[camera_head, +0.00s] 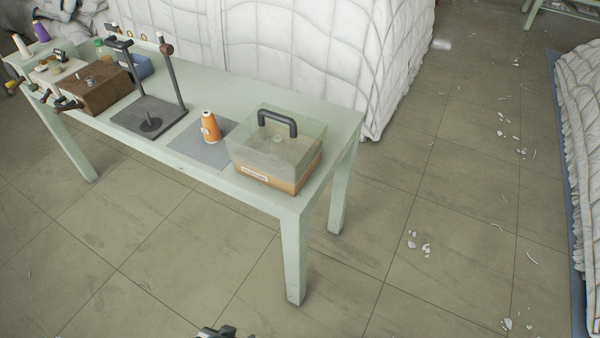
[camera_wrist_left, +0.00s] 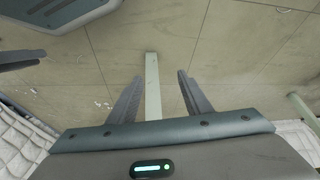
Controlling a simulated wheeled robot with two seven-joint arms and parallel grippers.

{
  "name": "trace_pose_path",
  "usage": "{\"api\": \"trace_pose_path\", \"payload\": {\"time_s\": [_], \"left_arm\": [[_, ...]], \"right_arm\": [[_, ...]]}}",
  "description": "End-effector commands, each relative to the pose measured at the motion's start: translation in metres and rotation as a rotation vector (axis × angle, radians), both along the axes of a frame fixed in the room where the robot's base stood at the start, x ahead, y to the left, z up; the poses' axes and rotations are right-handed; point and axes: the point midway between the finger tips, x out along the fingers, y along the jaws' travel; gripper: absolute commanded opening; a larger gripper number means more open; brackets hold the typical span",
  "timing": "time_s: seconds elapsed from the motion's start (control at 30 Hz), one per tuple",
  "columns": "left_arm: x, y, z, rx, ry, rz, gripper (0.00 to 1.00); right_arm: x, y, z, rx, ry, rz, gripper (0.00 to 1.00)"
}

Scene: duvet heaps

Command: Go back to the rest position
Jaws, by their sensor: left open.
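My left gripper (camera_wrist_left: 160,76) shows in the left wrist view with its two dark fingers spread apart. Nothing is between them; a pale green bar, like a table leg (camera_wrist_left: 152,90), shows behind the gap, and tiled floor lies beyond. In the head view only a small dark piece of my own hardware (camera_head: 218,332) shows at the bottom edge, below the table and over the floor. I cannot tell which part it is. My right gripper does not show in either view.
A pale green table (camera_head: 225,185) carries a clear-lidded box (camera_head: 275,165) with a black handle, an orange thread cone (camera_head: 210,127), a dark stand (camera_head: 149,117) and a brown box (camera_head: 97,90). White quilted duvets (camera_head: 320,60) are heaped behind and at right (camera_head: 582,120). Floor between is mostly clear, with white scraps.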

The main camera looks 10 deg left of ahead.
Motion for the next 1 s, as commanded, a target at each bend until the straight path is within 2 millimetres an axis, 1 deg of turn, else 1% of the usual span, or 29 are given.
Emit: {"api": "trace_pose_path", "payload": {"time_s": [0.03, 0.2, 0.4, 0.5, 0.6, 0.7, 0.83, 1.0], "left_arm": [[0.000, -0.003, -0.021, -0.004, -0.004, -0.003, 0.45], [-0.003, -0.012, -0.082, -0.022, -0.050, -0.014, 0.45], [-0.019, -0.020, -0.144, -0.044, -0.104, -0.028, 0.45], [-0.030, -0.022, -0.166, -0.052, -0.127, -0.034, 0.45], [-0.040, -0.023, -0.181, -0.059, -0.147, -0.039, 0.45], [-0.046, -0.024, -0.190, -0.065, -0.161, -0.042, 0.45], [-0.050, -0.025, -0.194, -0.068, -0.169, -0.044, 0.45], [-0.050, -0.025, -0.194, -0.068, -0.170, -0.044, 0.45]], "right_arm": [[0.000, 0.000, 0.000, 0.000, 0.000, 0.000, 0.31], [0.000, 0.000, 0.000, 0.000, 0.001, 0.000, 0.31], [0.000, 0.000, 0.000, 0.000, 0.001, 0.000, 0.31], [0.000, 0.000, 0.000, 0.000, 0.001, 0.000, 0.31], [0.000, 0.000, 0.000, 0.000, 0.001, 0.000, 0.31], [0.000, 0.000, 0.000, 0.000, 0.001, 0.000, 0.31], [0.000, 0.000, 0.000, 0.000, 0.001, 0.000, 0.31], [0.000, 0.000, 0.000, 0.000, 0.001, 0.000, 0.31]]}}
